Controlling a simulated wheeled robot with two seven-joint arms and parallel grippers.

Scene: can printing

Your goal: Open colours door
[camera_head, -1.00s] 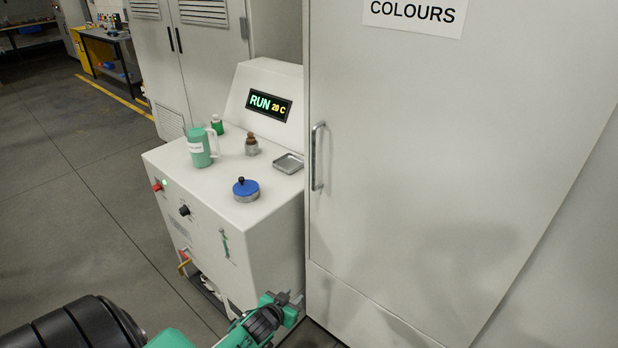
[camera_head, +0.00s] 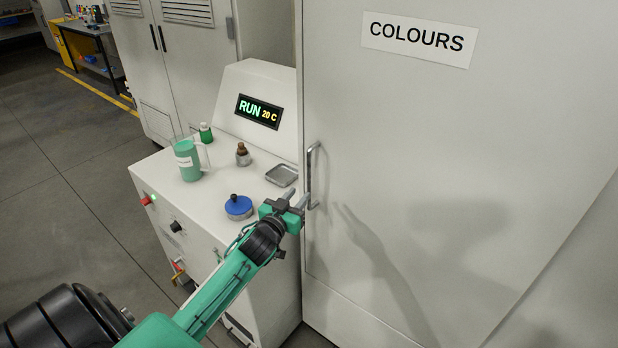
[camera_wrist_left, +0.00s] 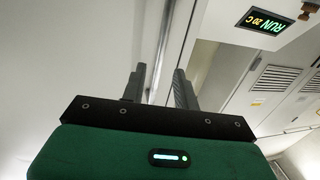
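The colours door (camera_head: 430,150) is a tall pale grey panel with a "COLOURS" sign (camera_head: 418,39); it is shut. Its upright metal handle (camera_head: 310,175) is near the door's left edge. My left gripper (camera_head: 297,199) is at the lower end of the handle, with its two fingers apart and pointing up toward it. I cannot tell whether a finger touches the handle. My right gripper is not in view.
A white machine (camera_head: 225,255) with a lit display (camera_head: 259,112) stands left of the door.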

